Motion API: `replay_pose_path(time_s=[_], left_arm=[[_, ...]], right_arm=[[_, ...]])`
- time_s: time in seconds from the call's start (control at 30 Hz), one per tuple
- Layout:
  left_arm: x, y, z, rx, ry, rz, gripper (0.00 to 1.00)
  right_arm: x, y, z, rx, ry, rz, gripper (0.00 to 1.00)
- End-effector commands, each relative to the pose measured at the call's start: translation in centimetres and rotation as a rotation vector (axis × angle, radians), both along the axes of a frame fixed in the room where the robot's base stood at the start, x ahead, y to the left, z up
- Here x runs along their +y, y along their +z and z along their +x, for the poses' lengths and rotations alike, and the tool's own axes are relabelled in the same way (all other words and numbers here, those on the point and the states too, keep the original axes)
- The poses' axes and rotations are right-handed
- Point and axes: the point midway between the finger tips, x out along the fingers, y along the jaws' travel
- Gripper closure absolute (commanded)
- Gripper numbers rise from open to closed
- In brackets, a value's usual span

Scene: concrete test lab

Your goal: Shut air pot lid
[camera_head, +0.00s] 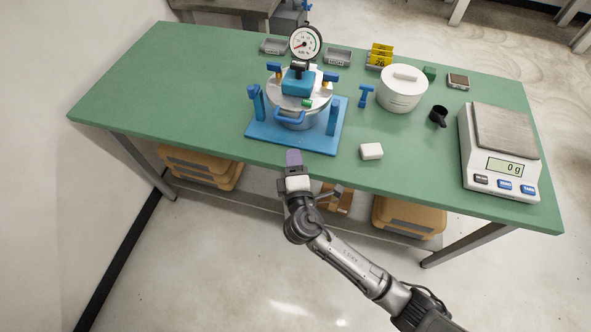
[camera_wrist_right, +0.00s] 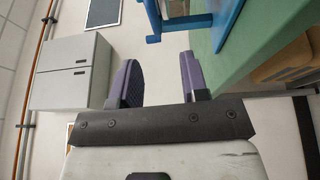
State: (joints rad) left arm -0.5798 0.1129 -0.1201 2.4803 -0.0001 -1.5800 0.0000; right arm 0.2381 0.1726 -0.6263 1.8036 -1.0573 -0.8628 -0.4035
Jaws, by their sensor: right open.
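The air pot (camera_head: 296,122) is a metal vessel on a blue base plate (camera_head: 262,133) near the table's front edge, with blue uprights at both sides. Its pale round lid (camera_head: 316,100) carries a blue block, a dial gauge (camera_head: 305,42) and a blue front handle (camera_head: 290,118). I cannot tell whether the lid sits flush. My right gripper (camera_head: 293,159) is at the table's front edge, just in front of the base plate and apart from the pot. In the right wrist view its purple fingers (camera_wrist_right: 158,78) are spread with nothing between them. My left gripper is out of view.
On the green table (camera_head: 180,85) stand a white lidded pot (camera_head: 402,98), a black cup (camera_head: 438,116), a white block (camera_head: 371,151), a blue T-shaped tool (camera_head: 366,95) and a scale (camera_head: 500,165). Small trays lie behind. The table's left part is clear.

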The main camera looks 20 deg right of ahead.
Motion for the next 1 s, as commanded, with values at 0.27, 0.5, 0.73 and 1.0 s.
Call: replay_pose_path(time_s=[0.27, 0.5, 0.73, 1.0], left_arm=[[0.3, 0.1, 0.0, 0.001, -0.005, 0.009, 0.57], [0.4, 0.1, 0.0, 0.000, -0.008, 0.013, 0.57], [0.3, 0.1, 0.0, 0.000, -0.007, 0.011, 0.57], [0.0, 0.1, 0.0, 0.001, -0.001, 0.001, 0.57]], right_arm=[[0.4, -0.2, -2.7, 0.002, 0.000, -0.001, 0.59], [0.4, -0.2, -3.1, 0.000, -0.001, -0.001, 0.59], [0.4, -0.2, -3.1, 0.000, -0.001, -0.001, 0.59], [0.5, -0.2, -3.1, -0.001, -0.001, 0.010, 0.59]])
